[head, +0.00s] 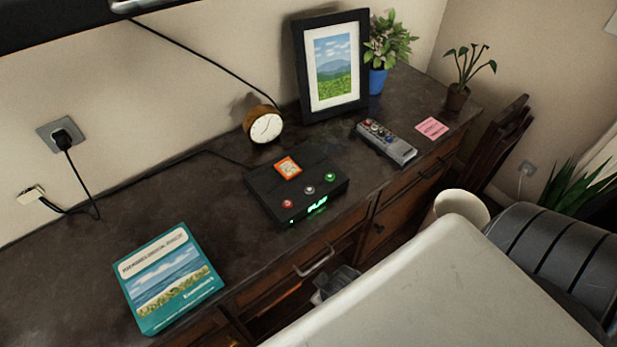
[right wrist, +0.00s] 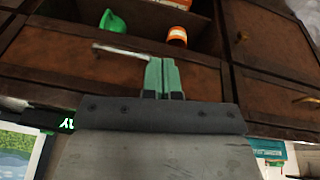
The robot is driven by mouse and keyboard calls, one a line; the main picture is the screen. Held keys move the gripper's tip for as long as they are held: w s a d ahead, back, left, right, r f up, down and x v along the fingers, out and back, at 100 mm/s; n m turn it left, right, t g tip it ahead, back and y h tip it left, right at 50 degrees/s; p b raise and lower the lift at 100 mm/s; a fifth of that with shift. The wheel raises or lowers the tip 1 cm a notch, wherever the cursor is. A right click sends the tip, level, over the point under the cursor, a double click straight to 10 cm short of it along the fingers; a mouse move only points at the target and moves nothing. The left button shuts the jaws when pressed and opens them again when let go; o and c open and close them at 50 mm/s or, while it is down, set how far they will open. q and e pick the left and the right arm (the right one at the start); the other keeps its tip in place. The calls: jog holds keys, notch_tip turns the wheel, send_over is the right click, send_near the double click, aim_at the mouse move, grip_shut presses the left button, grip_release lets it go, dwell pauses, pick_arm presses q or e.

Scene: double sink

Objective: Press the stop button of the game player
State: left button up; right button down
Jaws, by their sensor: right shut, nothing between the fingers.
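The game player (head: 265,187) is a black box on the dark desk in the head view. It has a red button (head: 288,204), a grey button (head: 310,190) and a green button (head: 329,176) along its front, and a lit green display (head: 317,206) reading PLAY. Part of the lit display (right wrist: 67,125) shows at the left in the right wrist view. My right gripper (right wrist: 161,76) is shut and empty, its green fingers together in front of the desk's drawers. I cannot make out its fingers in the head view. My left gripper is in neither view.
On the desk are a teal book (head: 170,280), a clock (head: 263,125), a picture frame (head: 332,68), a remote (head: 386,143) and plants. A cable runs behind the player. An open compartment holds an orange container (right wrist: 177,36). My pale arm fills the head view's lower right.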

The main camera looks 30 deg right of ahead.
jog(key=w+r+n+t+y+p, duration=0.25)
jog(key=w+r+n+t, duration=0.45)
jog(key=w+r+n, duration=0.5)
jog(key=w+r+n+t+y+p, duration=0.1)
jog(key=w+r+n+t+y, duration=0.2)
jog(key=w+r+n+t, duration=0.7)
jog(key=w+d+f+n+g, duration=0.1)
jog(key=d+n+g, duration=0.4)
jog(key=d+g, duration=0.1)
jog(key=w+d+f+n+g, duration=0.1)
jog(key=d+n+g, duration=0.4)
jog(key=d+g, duration=0.1)
jog(key=shift+w+f+g+y, duration=0.3)
jog(key=shift+g+y, duration=0.05)
jog(key=shift+g, duration=0.35)
jog(key=shift+f+b, duration=0.15)
jog(key=shift+b, duration=0.15)
jog(key=b, duration=0.7)
send_over(311, 188)
notch_tip(311, 188, down, 7)
jog(key=shift+r, duration=0.15)
jog(key=shift+f+b, duration=0.45)
jog(key=shift+f, duration=0.45)
